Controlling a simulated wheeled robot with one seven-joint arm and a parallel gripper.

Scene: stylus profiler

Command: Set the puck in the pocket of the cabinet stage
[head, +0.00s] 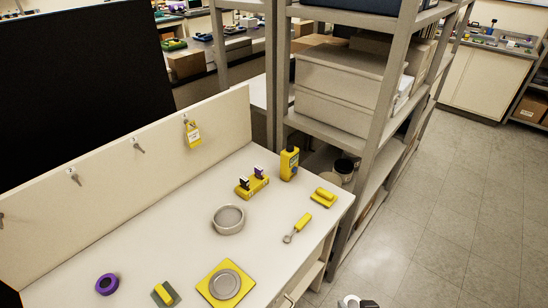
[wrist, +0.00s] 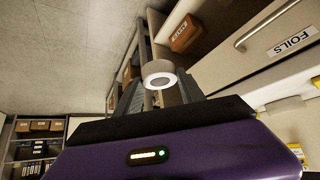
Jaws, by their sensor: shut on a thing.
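The puck (wrist: 158,70) is a pale, short round piece with a grey centre, seen in the wrist view. My gripper (wrist: 160,92) is shut on it, with a dark finger on each side. In the head view, a small white and dark part of my gripper (head: 358,302) shows at the bottom edge, right of the bench and cut off by the frame. I cannot pick out the cabinet stage or its pocket in either view.
The bench (head: 150,240) holds a yellow square plate with a grey disc (head: 225,284), a round grey dish (head: 228,219), a purple ring (head: 107,284) and several yellow items. A shelf rack (head: 370,120) stands behind. A drawer labelled FOILS (wrist: 255,50) is at right in the wrist view. Floor at right is clear.

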